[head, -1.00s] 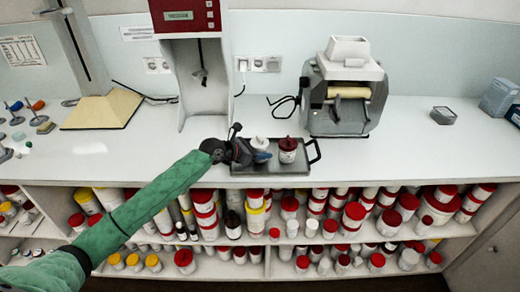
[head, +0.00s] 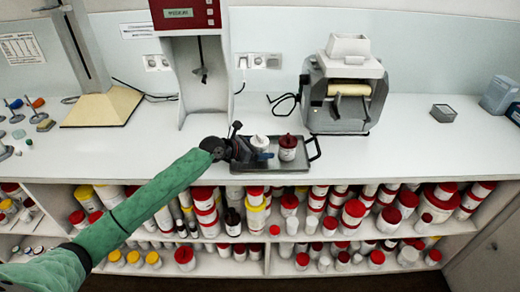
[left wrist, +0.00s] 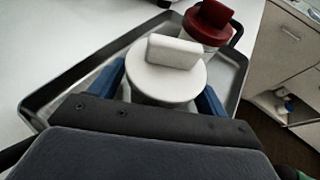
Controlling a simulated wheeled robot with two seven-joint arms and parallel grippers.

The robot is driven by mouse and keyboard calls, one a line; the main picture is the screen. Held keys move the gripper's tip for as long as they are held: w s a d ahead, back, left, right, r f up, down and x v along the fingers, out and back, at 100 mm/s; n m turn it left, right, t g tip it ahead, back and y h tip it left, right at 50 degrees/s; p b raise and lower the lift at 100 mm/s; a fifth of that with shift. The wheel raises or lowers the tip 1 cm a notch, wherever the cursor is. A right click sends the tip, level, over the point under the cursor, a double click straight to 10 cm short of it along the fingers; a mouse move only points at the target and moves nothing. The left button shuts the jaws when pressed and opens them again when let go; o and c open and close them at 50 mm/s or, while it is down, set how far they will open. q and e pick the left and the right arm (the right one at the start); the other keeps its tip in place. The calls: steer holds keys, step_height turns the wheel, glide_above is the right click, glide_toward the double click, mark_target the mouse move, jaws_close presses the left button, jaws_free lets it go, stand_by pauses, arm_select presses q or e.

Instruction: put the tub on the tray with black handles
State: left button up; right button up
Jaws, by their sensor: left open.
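The grey tray with black handles (head: 302,164) lies near the front edge of the counter. A white tub with a white lid (head: 260,142) stands upright on it, and so does a tub with a dark red lid (head: 287,148) to its right. My left gripper (head: 261,156) is open, its blue fingers on either side of the white tub. In the left wrist view the white tub (left wrist: 166,80) sits between the fingers, and the red-lidded tub (left wrist: 207,25) is just beyond. The white tub's base is hidden there. My right gripper is out of view.
A grey roller machine (head: 345,90) stands behind the tray at right, and a red-topped instrument (head: 187,50) behind at left. A small grey box (head: 443,113) lies farther right. Shelves below the counter hold several tubs. The counter right of the tray is clear.

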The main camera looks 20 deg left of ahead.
arm_select(q)
steer(key=b+v, duration=0.2)
steer(key=v, duration=0.8)
steer(key=shift+s+a+r, duration=0.1)
steer(key=shift+s+a, duration=0.1)
steer(key=shift+a, duration=0.1)
steer(key=shift+s+a+r+b, duration=0.3)
steer(key=shift+s+a+r, duration=0.05)
steer(key=shift+s, duration=0.05)
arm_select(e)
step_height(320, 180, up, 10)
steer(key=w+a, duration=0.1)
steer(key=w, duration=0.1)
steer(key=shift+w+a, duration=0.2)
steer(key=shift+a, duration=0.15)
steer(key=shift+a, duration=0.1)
